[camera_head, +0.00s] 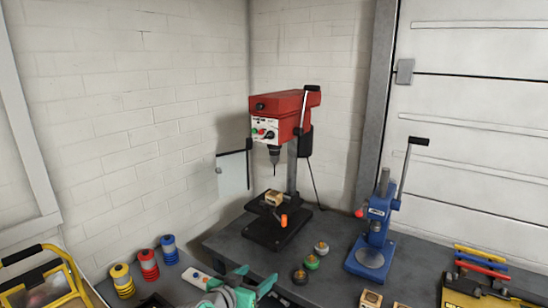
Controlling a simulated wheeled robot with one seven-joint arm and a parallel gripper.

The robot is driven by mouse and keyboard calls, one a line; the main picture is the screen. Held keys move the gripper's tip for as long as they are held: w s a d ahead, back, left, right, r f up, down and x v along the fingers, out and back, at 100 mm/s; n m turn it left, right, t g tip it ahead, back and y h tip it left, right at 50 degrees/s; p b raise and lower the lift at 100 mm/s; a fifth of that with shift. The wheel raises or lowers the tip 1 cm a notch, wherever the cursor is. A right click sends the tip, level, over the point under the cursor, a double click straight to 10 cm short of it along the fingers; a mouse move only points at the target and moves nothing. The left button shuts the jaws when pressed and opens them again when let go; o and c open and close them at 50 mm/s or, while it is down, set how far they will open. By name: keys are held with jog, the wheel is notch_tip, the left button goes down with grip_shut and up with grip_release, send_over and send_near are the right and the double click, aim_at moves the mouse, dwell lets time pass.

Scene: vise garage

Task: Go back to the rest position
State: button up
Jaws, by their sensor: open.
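My gripper (244,287) shows at the bottom middle, over the front edge of the grey workbench. Its green fingers are spread apart with nothing seen between them. It is apart from the red drill press (281,116), which stands further back in the corner. A small wooden block (274,198) sits on the drill press table below the drill bit. The lower part of my gripper and the rest of the arm are cut off by the frame edge.
A blue arbor press (376,228) stands to the right on the workbench (228,240). Three small round pieces, one of them a green ring (311,262), lie between. Yellow, red and blue spools (148,264) stand at left. A yellow-framed lamp (42,280) fills the lower left corner. Coloured-handled tools (481,262) lie at right.

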jog(key=s+d+f+n+y, duration=0.1)
jog(key=s+f+n, duration=0.1)
jog(key=s+f, duration=0.35)
jog(key=s+d+f+n+y, duration=0.1)
jog(key=s+f, duration=0.1)
jog(key=f, duration=0.7)
jog(key=s+f+n+t+y, duration=0.1)
jog(key=s+f+y, duration=0.1)
jog(key=s+f, duration=0.4)
jog(key=s+f+n+y, duration=0.1)
jog(key=s+f, duration=0.2)
jog(key=s, duration=0.5)
jog(key=s+d+r+t, duration=0.1)
jog(key=s+r, duration=0.2)
jog(key=s, duration=1.1)
jog(key=s+d+r+t+y, duration=0.1)
jog(key=s+r, duration=0.3)
jog(key=s, duration=1.1)
jog(key=shift+d+r+m, duration=0.2)
jog(key=shift+d+m, duration=0.2)
jog(key=shift+d, duration=0.2)
